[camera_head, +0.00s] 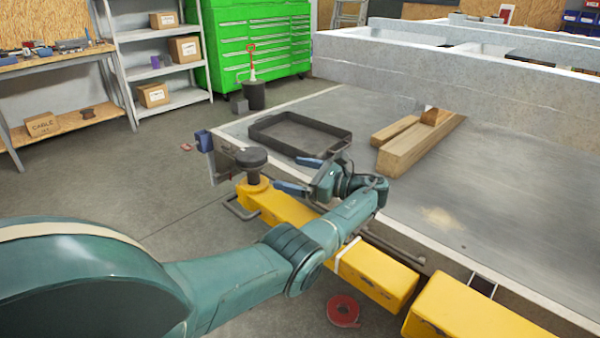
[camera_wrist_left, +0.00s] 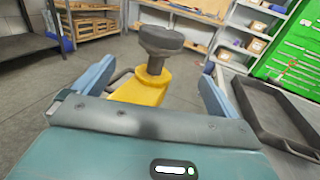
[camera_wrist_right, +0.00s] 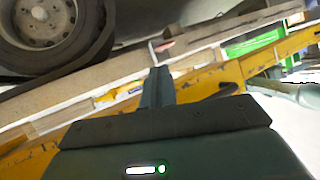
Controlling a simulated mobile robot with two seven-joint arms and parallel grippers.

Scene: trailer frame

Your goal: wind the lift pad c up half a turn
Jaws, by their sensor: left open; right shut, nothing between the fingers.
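A lift pad, a dark round disc (camera_head: 252,157) on a short stem, stands upright at the far end of a yellow lift arm (camera_head: 290,209); no letter shows on it. It also shows in the left wrist view (camera_wrist_left: 161,40), straight ahead between the fingers. My left gripper (camera_head: 286,172) is open, its blue fingers pointing at the pad from the right in the head view. The pad looks a little beyond the fingertips, with no contact seen. My right gripper (camera_wrist_right: 158,75) is shut and empty in the right wrist view; it is outside the head view.
A black tray (camera_head: 300,135) and wooden blocks (camera_head: 420,143) lie on the grey platform beside the lift arm. A second yellow arm (camera_head: 462,312) is at the lower right. Red tape (camera_head: 343,311) lies on the floor. A wheel (camera_wrist_right: 45,22) is near my right gripper.

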